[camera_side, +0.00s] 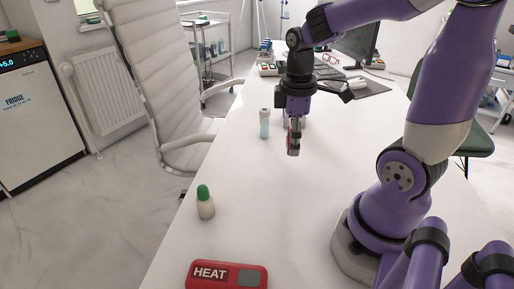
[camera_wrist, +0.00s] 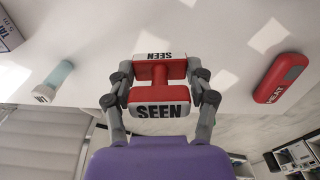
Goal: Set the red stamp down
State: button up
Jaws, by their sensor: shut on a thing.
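The red stamp (camera_wrist: 160,94) has white ends lettered "SEEN" and a narrow red middle. In the wrist view it sits between the two fingers of my gripper (camera_wrist: 160,88), which is shut on it. In the side view my gripper (camera_side: 295,122) points down over the far half of the white table (camera_side: 275,200), and the stamp (camera_side: 293,142) shows at its fingertips. I cannot tell for certain whether the stamp touches the table.
A green-capped bottle (camera_side: 204,203) and a red "HEAT" device (camera_side: 227,275) are nearer. The middle of the table is clear.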

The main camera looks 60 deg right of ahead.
jog(key=w+a+r+m, duration=0.1)
jog(key=w+a+m, duration=0.4)
jog(key=w+a, duration=0.5)
send_over(243, 161)
jog(key=shift+m, duration=0.4)
notch_tip(243, 161, down, 7)
jog(key=shift+s+a+r, duration=0.1)
jog(key=shift+s, duration=0.05)
jog(key=shift+f, duration=2)
jog(key=shift+f, duration=0.1)
jog(key=o, duration=1.1)
jog(key=shift+o, duration=0.2)
